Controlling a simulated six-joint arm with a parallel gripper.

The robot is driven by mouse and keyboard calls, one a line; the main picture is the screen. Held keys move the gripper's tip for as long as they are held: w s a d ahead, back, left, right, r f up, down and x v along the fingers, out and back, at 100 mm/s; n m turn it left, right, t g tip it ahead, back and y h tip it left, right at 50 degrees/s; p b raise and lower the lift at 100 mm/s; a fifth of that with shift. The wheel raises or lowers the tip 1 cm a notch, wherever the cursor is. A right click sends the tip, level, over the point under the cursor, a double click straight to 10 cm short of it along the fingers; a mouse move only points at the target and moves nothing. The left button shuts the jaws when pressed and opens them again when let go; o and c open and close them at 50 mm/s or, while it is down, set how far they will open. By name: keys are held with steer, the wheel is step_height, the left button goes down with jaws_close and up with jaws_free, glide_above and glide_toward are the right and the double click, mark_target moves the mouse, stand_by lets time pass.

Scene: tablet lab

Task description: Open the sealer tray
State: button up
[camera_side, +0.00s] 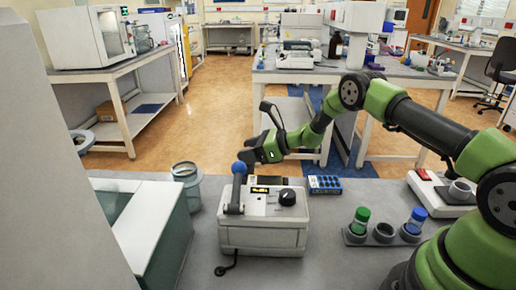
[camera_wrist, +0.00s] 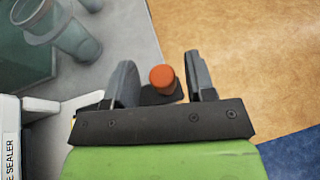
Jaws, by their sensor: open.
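The sealer (camera_side: 262,222) is a white box with a small lit display, a black knob and an upright lever with a blue ball (camera_side: 238,167). Its labelled white side (camera_wrist: 10,140) shows at the left edge of the wrist view. An orange knob (camera_wrist: 162,77) stands on a small dark plate, seemingly part of the sealer tray (camera_wrist: 160,97). My gripper (camera_wrist: 160,80) is open, with one finger on either side of the knob and a visible gap to each. In the side view my gripper (camera_side: 250,156) is behind the lever; the orange knob is hidden there.
A blue tube rack (camera_side: 325,184) lies right of the sealer. A holder with green-capped (camera_side: 361,215) and blue-capped (camera_side: 416,216) vials stands further right. A clear beaker (camera_side: 187,180) and a glass-sided box (camera_side: 165,232) are left. The bench edge is close behind the sealer.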

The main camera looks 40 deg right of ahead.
steer(key=v, duration=0.9)
steer(key=shift+s+d+r, duration=0.15)
steer(key=shift+s+d, duration=0.05)
steer(key=shift+s, duration=0.05)
steer(key=s+a+r+n+g, duration=0.3)
steer(key=s+a+r+n, duration=0.25)
steer(key=r+n, duration=0.2)
steer(key=s+a+r+n+g, duration=0.35)
steer(key=a+r+n, duration=0.25)
steer(key=r, duration=0.3)
steer(key=s+r+n+t+h, duration=0.1)
steer(key=s+r+n+h, duration=0.1)
steer(key=s+n, duration=0.4)
steer(key=s+r+n+t+h, duration=0.1)
steer(key=s+n, duration=0.4)
steer(key=s, duration=0.8)
steer(key=shift+r+n+h, duration=0.35)
steer(key=shift+r+h, duration=0.4)
steer(key=shift+h, duration=0.45)
